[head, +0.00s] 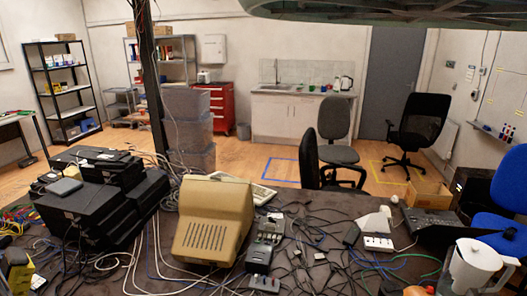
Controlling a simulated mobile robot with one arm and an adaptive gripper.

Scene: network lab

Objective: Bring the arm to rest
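My gripper is not in view in the head view, and I cannot make out my arm there. Whether the gripper is open, shut or holding anything is hidden. A dark green shape (400,10) cuts across the top right edge of the view, and I cannot tell what it is.
A cluttered table (330,212) fills the foreground. It bears stacked black boxes (88,210), a beige monitor (212,222), many tangled cables and a white jug (474,268). A dark post (148,80) rises behind it. Chairs (418,130) and open wooden floor (262,155) lie beyond.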

